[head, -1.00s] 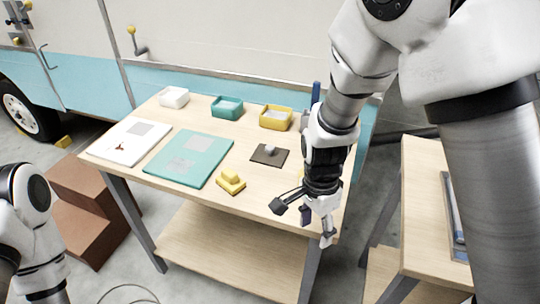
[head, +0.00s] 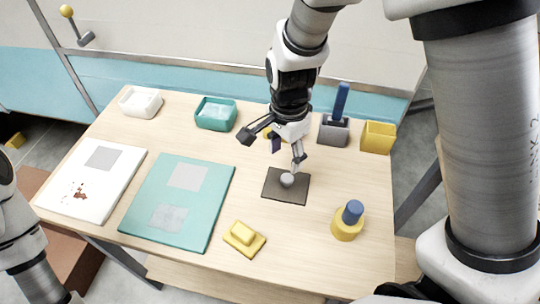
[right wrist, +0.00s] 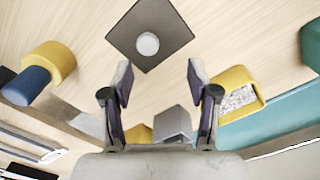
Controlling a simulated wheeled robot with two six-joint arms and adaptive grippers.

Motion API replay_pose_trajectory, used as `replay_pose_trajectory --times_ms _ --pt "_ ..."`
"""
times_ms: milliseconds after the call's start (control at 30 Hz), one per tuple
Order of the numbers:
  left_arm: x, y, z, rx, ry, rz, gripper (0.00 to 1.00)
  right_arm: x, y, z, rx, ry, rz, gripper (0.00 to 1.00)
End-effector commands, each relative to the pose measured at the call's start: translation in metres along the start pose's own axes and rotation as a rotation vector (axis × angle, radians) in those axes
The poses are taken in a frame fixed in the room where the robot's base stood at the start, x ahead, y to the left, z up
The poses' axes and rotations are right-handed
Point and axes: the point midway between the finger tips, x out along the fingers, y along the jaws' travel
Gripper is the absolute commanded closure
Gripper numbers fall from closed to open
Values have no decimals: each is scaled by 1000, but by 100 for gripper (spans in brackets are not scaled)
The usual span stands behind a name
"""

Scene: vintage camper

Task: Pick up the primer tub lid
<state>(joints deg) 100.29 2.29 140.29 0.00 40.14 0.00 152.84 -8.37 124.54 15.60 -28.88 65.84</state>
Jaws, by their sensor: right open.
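The primer tub lid appears to be the dark square plate (head: 273,190) with a round light-grey knob (head: 287,180), lying flat on the table. It also shows in the right wrist view (right wrist: 148,20), beyond the fingertips. My right gripper (head: 273,150) is open and empty, its fingers spread above the table just behind the plate. In the right wrist view its two fingers (right wrist: 160,77) are apart with bare table between them, and neither touches the plate or knob. My left arm shows at the left edge, but its gripper is out of frame.
White (head: 140,102), teal (head: 215,114) and yellow (right wrist: 242,98) tubs stand along the back. A grey holder (head: 333,131) with a blue handle and a yellow box (head: 378,137) stand back right. A yellow-blue tool (head: 347,222) and yellow block (head: 243,239) flank the front.

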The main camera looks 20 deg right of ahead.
Motion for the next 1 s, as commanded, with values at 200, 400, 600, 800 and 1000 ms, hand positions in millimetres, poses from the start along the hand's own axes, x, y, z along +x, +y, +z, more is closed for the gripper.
replay_pose_trajectory --times_ms 200,400,600,800,1000 --pt "3 0 2 0 -4 0 46 30 2 0 0 -1 5 40" --pt "7 0 1 0 -3 0 46 67 2 1 0 -1 5 40" --pt "7 0 1 0 -2 0 46 75 1 1 1 0 1 40" --pt "7 0 1 0 -3 0 46 74 1 1 1 0 1 79" --pt "7 0 1 0 -2 0 46 75 1 1 0 0 1 100"
